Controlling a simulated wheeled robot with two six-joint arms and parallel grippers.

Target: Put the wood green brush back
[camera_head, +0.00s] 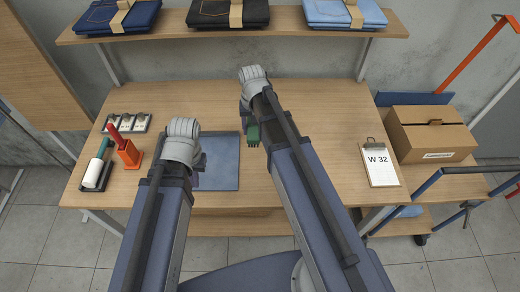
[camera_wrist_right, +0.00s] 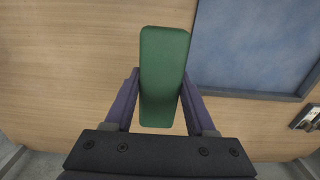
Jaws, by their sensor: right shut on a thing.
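The green brush (camera_wrist_right: 164,75) is between the two fingers of my right gripper (camera_wrist_right: 160,105) in the right wrist view, with its long green face toward the camera. Any wooden part is hidden. In the head view the brush (camera_head: 253,135) shows as a small green block beside my right forearm, above the table. My right gripper (camera_head: 247,112) is shut on it, partly hidden by its wrist. My left gripper (camera_head: 199,161) is over the left part of a blue, dark-edged mat (camera_head: 224,172). Its fingers are mostly hidden behind its wrist, so its opening cannot be told.
On the wooden table (camera_head: 320,120), a white roller (camera_head: 95,174), an orange holder (camera_head: 130,156) with a red-handled tool and a small tray (camera_head: 128,123) stand left. Folded jeans lie on the shelf (camera_head: 170,24).

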